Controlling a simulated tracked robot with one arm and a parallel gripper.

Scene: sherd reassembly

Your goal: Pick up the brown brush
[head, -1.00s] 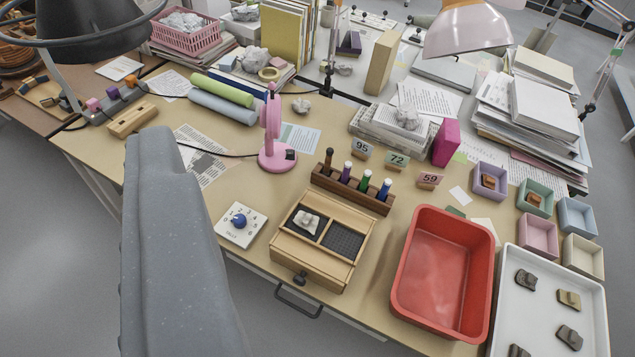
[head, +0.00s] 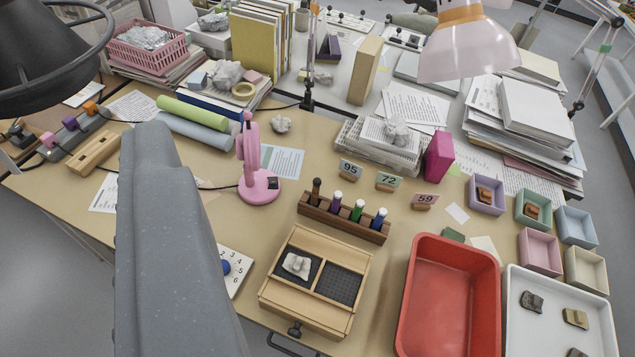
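The brown brush (head: 316,191) stands upright at the left end of a dark wooden rack (head: 372,230) in the middle of the table. Beside it in the rack stand purple-, green- and blue-coloured pieces with pale tops. Its lower part is hidden inside the rack. A grey link of my arm fills the lower left of the view. My gripper's fingers do not show, so I cannot see where they are relative to the brush.
A pink lamp (head: 256,184) stands left of the rack. A wooden box (head: 278,299) sits in front of it, and a red tray (head: 452,245) lies to the right. Number cards (head: 349,170) stand behind the rack. Bare tabletop lies between rack and lamp.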

